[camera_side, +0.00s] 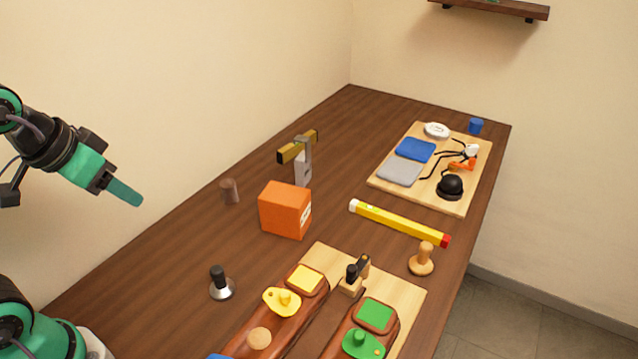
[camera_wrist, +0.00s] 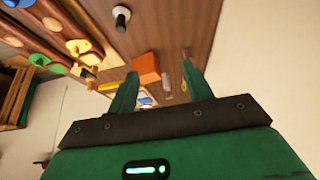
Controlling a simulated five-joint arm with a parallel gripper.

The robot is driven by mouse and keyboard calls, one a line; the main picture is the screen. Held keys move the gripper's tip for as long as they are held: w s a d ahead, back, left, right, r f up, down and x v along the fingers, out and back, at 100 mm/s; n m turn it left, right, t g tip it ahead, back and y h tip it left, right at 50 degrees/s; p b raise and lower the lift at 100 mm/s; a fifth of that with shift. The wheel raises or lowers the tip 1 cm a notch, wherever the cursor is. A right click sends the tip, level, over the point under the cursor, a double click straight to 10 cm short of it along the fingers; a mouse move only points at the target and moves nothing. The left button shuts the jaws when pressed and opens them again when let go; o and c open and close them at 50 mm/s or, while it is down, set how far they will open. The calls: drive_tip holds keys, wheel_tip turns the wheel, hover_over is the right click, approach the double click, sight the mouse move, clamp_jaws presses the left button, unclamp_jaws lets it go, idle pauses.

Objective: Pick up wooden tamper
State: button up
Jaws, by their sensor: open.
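The wooden tamper (camera_side: 422,259), a pale turned piece with a round base and knob handle, stands upright near the table's right edge in the side view. I cannot make it out surely in the wrist view. My gripper (camera_side: 137,199) is at the left in the side view, raised above the table and far from the tamper. In the wrist view my gripper (camera_wrist: 160,69) has its two green fingers apart with nothing held between them.
A black-handled metal tamper (camera_side: 221,284) stands front left. An orange box (camera_side: 285,210), a clamp-like stand (camera_side: 303,165) and a yellow level (camera_side: 400,222) lie mid-table. A board with saddle-like parts (camera_side: 408,300) is at the front, close to the wooden tamper. Another loaded board (camera_side: 452,204) lies behind.

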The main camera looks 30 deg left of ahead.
drive_tip(key=w+d+r+m+h, duration=0.1)
drive_tip(key=w+d, duration=0.2)
drive_tip(key=w, duration=0.3)
drive_tip(key=w+d+r+m, duration=0.1)
drive_tip(key=w+d+m, duration=0.15)
drive_tip(key=w, duration=0.35)
drive_tip(key=m+h, duration=0.3)
drive_tip(key=m, duration=0.3)
hover_over(423, 246)
drive_tip(key=s+a, duration=0.2)
drive_tip(key=s, duration=0.1)
wheel_tip(423, 246, down, 17)
drive_tip(key=shift+w+d+f, duration=0.1)
drive_tip(key=shift+f, duration=0.1)
drive_tip(key=shift+f, duration=0.1)
drive_tip(key=shift+x, duration=1.2)
